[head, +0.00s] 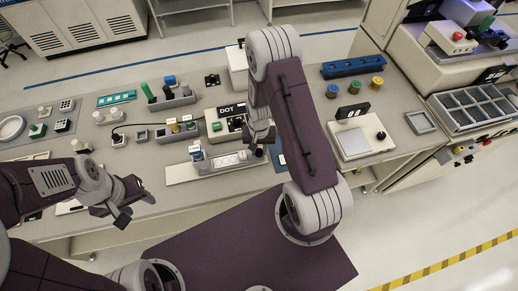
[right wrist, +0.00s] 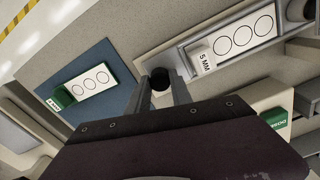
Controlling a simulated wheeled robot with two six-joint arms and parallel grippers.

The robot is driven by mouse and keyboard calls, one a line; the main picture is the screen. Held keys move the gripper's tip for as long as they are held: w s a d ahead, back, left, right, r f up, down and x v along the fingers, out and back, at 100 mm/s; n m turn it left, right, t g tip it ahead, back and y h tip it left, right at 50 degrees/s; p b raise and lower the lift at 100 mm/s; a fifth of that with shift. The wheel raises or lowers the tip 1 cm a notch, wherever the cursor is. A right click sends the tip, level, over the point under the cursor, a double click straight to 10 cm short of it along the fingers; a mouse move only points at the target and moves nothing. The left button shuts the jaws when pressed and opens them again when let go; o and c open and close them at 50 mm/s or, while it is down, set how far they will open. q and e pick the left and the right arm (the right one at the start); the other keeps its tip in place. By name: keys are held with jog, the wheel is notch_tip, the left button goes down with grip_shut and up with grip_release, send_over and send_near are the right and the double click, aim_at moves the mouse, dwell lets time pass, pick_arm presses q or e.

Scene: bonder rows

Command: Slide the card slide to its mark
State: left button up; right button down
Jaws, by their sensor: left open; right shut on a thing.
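The card slide (head: 232,160) is a light plate on a long pale base (head: 182,174) in the middle of the bench. In the right wrist view its card with three circles (right wrist: 241,36) and a "5 MM" tag (right wrist: 203,59) show clearly. A black knob (right wrist: 160,76) stands at its near end. My right gripper (head: 260,146) is shut on this knob; its fingers also show in the right wrist view (right wrist: 163,93). The mark cannot be told for certain. My left gripper (head: 136,208) is open and empty, in front of the bench's left part.
A blue mat (right wrist: 105,60) with a green-ended three-circle card (right wrist: 88,83) lies beside the slide. Behind the slide are a box with a "DOT" sign (head: 231,110) and parts trays (head: 176,134). A scale-like device (head: 352,143) stands to the right.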

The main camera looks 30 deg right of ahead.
aim_at(237, 159)
jog(key=a, duration=0.3)
jog(key=w+a, duration=0.1)
jog(key=a, duration=0.2)
jog(key=w+a, duration=0.1)
jog(key=a, duration=0.2)
jog(key=shift+w, duration=0.2)
jog(key=shift+d, duration=0.15)
jog(key=c, duration=1.1)
grip_release()
jog(key=shift+s, duration=0.1)
jog(key=shift+c, duration=0.2)
notch_tip(237, 159, up, 9)
jog(key=b, duration=0.1)
jog(key=shift+b, duration=0.3)
